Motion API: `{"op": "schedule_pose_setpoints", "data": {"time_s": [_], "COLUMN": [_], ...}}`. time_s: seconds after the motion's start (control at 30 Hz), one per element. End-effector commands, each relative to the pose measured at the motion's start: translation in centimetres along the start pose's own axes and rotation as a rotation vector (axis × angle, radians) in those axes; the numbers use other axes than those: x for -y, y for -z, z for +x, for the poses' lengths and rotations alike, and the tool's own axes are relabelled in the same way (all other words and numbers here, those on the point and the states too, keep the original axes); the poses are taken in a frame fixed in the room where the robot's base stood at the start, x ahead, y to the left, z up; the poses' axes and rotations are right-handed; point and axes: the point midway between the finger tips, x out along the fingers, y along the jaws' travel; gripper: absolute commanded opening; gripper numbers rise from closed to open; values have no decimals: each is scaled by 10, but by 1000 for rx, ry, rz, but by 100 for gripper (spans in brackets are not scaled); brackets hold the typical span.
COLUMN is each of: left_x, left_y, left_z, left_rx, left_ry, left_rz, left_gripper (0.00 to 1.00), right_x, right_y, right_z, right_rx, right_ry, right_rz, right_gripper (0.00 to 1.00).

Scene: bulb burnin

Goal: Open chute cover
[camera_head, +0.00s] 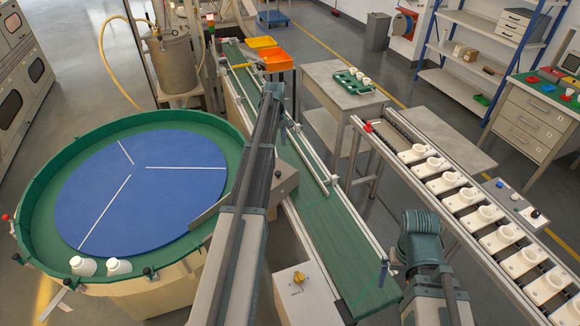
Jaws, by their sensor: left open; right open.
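My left arm reaches up the middle of the head view. Its far end, with the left gripper (273,90), is over the green conveyor belt (345,238); the fingers are small and hold nothing that I can see. My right gripper (417,228) is at the lower right, beside the belt's near end, with no object visible in it. A grey metal piece (285,183) shows beside my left arm, between the round table and the belt. I cannot tell whether it is the chute cover; no cover is clearly recognisable, and my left arm hides part of this area.
A roller line (500,238) with white holders runs along the right. A grey table (325,80) bears a green tray (353,80).

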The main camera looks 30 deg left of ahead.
Motion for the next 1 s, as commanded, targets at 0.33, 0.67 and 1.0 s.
{"op": "schedule_pose_setpoints", "data": {"time_s": [0.33, 0.67, 1.0], "left_x": [0, 0, 0], "left_y": [-2, -2, -2], "left_z": [17, 59, 106], "left_rx": [0, 0, 0], "left_ry": [0, 0, 0], "left_rz": [3, 4, 5], "left_gripper": [67, 67, 67], "right_x": [2, 6, 10], "right_y": [1, 4, 6], "right_z": [16, 58, 105], "right_rx": [0, 0, 0], "right_ry": [0, 0, 0], "right_rz": [1, 2, 3], "right_gripper": [100, 100, 100]}}
